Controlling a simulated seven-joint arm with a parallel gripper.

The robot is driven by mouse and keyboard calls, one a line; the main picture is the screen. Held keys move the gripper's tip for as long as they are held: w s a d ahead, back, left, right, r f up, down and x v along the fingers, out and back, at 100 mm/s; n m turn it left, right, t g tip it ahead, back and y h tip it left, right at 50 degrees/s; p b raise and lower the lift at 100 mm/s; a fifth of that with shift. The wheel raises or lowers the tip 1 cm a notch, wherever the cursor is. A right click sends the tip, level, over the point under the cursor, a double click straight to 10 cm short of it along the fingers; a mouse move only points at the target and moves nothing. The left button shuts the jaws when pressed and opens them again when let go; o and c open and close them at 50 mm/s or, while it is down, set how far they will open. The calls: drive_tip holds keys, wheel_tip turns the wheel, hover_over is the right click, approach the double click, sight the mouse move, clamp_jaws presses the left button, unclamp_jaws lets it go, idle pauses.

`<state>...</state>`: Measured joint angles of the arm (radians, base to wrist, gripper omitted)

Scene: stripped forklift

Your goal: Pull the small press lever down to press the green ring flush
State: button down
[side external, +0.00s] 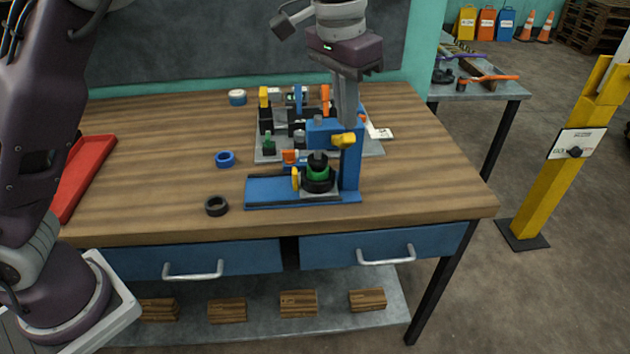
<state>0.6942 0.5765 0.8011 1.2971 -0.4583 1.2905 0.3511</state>
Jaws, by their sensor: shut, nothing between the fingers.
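The small blue press (349,172) stands at the front of the workbench, its flat blue base running left from the column. The green ring (319,174) sits around a black part under the press head, with a black ring-shaped holder below it. Part of the ring is hidden by the black parts, so its seating cannot be told. A yellow knob (343,141), seemingly the lever's end, is near the top of the press. My gripper (347,120) points down, shut and empty, just above or behind this knob; contact cannot be told.
A grey fixture plate (267,156) with several coloured blocks and clamps stands right behind the press. A blue ring (225,159), a black ring (216,205) and a red tray (85,172) lie to the left. The bench's left middle is mostly clear.

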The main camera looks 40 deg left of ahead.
sight(342, 148)
drive_tip(key=shift+f, duration=0.1)
drive_tip(key=shift+f, duration=4.85)
drive_tip(key=shift+r, duration=4.95)
drive_tip(key=shift+r, duration=2.5)
